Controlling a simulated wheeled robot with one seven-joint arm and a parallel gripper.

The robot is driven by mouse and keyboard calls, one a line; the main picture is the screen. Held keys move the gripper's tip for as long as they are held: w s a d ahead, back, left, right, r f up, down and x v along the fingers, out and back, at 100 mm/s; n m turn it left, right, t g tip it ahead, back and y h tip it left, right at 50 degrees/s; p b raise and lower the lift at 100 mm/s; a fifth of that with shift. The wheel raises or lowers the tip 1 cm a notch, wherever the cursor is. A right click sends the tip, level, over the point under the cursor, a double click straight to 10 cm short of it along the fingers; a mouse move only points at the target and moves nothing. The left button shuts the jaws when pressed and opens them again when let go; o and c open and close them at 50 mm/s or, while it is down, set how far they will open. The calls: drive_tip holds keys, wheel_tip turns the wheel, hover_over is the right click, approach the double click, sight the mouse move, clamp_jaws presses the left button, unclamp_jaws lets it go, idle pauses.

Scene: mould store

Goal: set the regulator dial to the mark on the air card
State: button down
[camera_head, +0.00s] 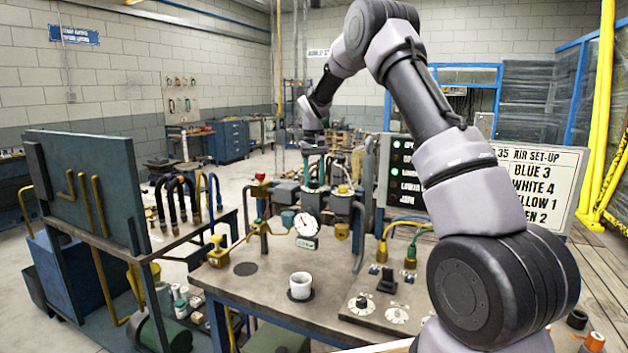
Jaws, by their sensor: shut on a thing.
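The air card (553,182) is a white board at the right, partly hidden by my arm. It reads "35 AIR SET-UP", with BLUE 3, WHITE 4 and partly covered lines ending in 1 and 2. The regulator assembly stands at the back of the bench, with a round white gauge (306,225) on its front. My gripper (313,178) points down over the assembly, shut on the regulator dial at its top. The fingers hide most of the dial, and its setting cannot be read. The gauge needle is too small to read exactly.
A white mug (300,285) stands on a dark round mat on the bench (255,290). A status panel (404,172) shows a green light.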

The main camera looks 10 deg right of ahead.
drive_tip(key=m, duration=0.4)
drive_tip(key=shift+m, duration=2.6)
drive_tip(key=shift+c, duration=2)
unclamp_jaws()
drive_tip(key=shift+r, duration=0.1)
wheel_tip(320, 180, up, 11)
drive_tip(key=shift+f, duration=0.2)
drive_tip(key=shift+r, duration=0.1)
